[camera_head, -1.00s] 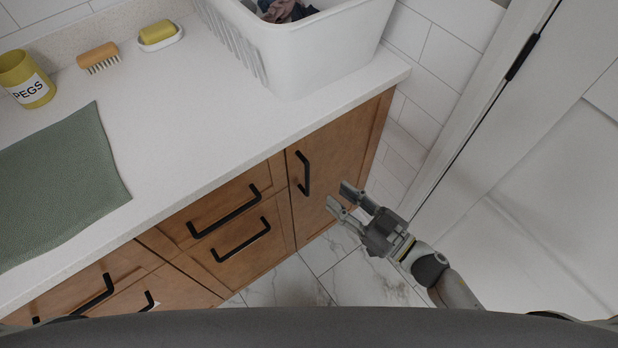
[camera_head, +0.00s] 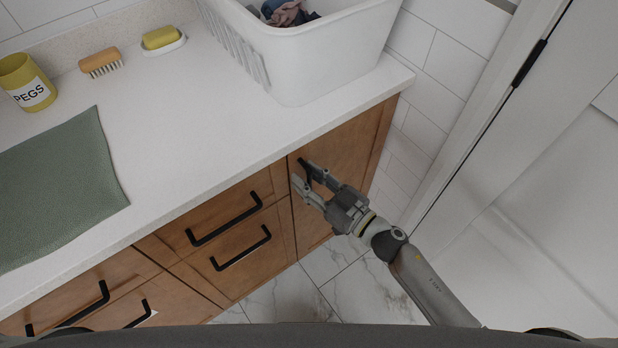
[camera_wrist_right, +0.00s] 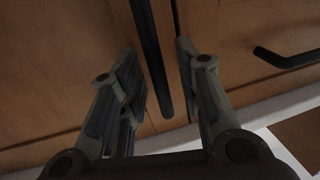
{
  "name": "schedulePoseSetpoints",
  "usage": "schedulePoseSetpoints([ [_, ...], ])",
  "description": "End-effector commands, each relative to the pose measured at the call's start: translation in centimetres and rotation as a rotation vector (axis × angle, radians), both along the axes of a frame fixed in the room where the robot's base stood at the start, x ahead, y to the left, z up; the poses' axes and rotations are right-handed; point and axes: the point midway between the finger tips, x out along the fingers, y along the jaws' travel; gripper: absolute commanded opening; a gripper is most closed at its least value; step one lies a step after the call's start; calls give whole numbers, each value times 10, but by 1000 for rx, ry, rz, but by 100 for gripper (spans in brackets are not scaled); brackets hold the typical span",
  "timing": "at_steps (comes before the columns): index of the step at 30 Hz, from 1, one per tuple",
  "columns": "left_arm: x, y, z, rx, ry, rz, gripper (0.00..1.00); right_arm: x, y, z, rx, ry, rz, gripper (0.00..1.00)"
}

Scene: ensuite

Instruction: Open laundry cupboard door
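The wooden laundry cupboard door (camera_head: 345,150) is closed, at the right end of the counter front. Its upright black bar handle (camera_head: 304,168) is partly hidden by my right gripper (camera_head: 305,178), which is at the door with its fingers around the handle. In the right wrist view the black handle (camera_wrist_right: 152,60) runs between the two open fingers of the gripper (camera_wrist_right: 163,85). A gap shows on both sides of the bar, wider on the right. My left gripper is not in view.
Drawers with black handles (camera_head: 240,250) are left of the door. On the white counter (camera_head: 190,130) are a laundry basket (camera_head: 320,60), a green cloth (camera_head: 60,190), a peg pot, a brush and soap. A white door (camera_head: 540,190) stands at right; tiled floor lies below.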

Motion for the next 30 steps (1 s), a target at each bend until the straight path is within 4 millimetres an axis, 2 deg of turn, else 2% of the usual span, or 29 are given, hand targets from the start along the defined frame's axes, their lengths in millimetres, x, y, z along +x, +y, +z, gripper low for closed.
schedulePoseSetpoints([
  [2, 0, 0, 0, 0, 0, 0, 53, 0, 0, 0, 0, 0, 0, 32],
  [9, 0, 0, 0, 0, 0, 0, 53, 0, 0, 0, 0, 0, 0, 1],
  [23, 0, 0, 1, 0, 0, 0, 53, -3, -3, 0, -1, 0, 13, 0],
  [30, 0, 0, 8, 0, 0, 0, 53, -23, -26, 1, -6, -1, 108, 0],
])
